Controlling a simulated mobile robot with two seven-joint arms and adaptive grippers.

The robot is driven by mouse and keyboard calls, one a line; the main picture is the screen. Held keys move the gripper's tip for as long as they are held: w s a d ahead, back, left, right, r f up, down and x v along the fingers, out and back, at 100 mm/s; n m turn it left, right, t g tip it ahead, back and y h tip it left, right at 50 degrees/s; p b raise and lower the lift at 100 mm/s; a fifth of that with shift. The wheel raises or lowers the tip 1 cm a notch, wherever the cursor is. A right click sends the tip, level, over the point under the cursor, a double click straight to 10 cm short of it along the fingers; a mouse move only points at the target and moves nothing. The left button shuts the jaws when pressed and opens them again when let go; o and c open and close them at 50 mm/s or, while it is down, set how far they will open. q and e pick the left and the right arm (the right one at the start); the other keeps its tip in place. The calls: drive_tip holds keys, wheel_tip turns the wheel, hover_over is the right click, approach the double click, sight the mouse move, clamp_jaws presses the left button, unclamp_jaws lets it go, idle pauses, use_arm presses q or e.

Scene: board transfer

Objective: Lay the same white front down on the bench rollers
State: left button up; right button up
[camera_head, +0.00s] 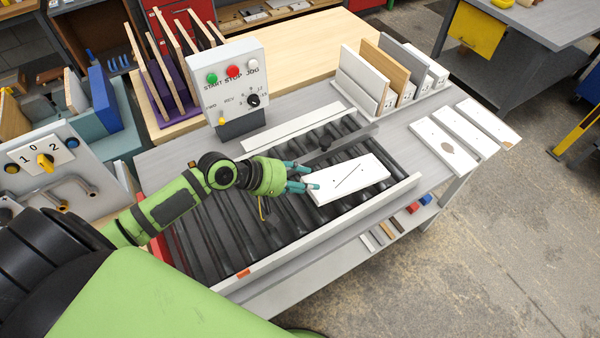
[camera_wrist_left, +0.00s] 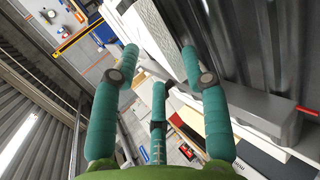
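The white front (camera_head: 350,180) is over the dark bench rollers (camera_head: 205,225) in the head view, broad face up, with a thin dark diagonal mark on it. I cannot tell whether it rests on the rollers or sits slightly above them. My left gripper (camera_head: 311,178), with teal fingers, is at the front's left end, its fingertips at or touching that end. In the left wrist view the fingers (camera_wrist_left: 160,62) stand apart, with a white surface showing between them; whether they grip the front is unclear. My right gripper is not in view.
A control box (camera_head: 238,80) stands behind the rollers. White pieces (camera_head: 445,142) lie on the bench's right end. Upright panels (camera_head: 362,72) stand in a rack at the back. A pale rail (camera_head: 330,227) runs along the rollers' front edge. The rollers left of the front are bare.

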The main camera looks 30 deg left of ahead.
use_arm(q)
drive_tip(key=g+y, duration=0.3)
drive_tip(key=shift+s+a+r+p, duration=0.1)
drive_tip(key=shift+a+r+p, duration=0.1)
drive_tip(key=shift+r+p, duration=0.15)
drive_tip(key=shift+s, duration=0.1)
drive_tip(key=shift+s+a+r, duration=0.3)
drive_tip(key=shift+s+a, duration=0.25)
drive_tip(key=shift+s+a+r, duration=0.3)
drive_tip(key=shift+s+a, duration=0.25)
drive_tip(key=o, duration=0.6)
drive_tip(key=shift+c, duration=0.2)
drive_tip(key=shift+w, duration=0.1)
wheel_tip(320, 180, up, 8)
drive_tip(key=s+a, duration=0.1)
drive_tip(key=shift+f, duration=0.2)
